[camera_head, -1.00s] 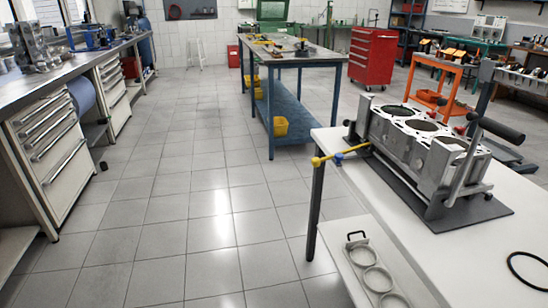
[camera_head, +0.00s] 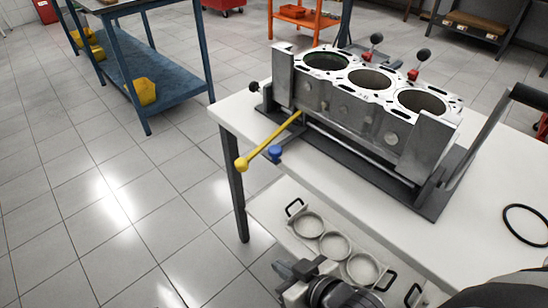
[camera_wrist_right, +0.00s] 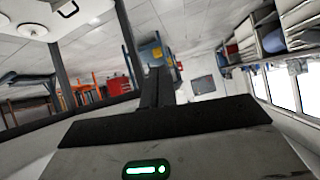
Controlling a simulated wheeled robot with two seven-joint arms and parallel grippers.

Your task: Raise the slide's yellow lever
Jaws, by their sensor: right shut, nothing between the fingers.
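The yellow lever (camera_head: 268,142) is a thin rod with a ball on its end. It sticks out from the near left side of the metal fixture that holds the engine block (camera_head: 365,90), over the table's left edge, and slopes down to its ball. A blue knob (camera_head: 275,153) sits close beside it. My right gripper (camera_head: 287,272) is at the bottom of the head view, below and apart from the lever, beside the ring tray. Its dark fingers (camera_wrist_right: 155,88) are together and empty in the right wrist view. My left gripper is not in view.
The white table (camera_head: 465,225) carries the fixture and a black ring (camera_head: 526,222). Black and red knobs and a black-gripped handle (camera_head: 530,97) rise from the fixture. Open floor lies left of the table.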

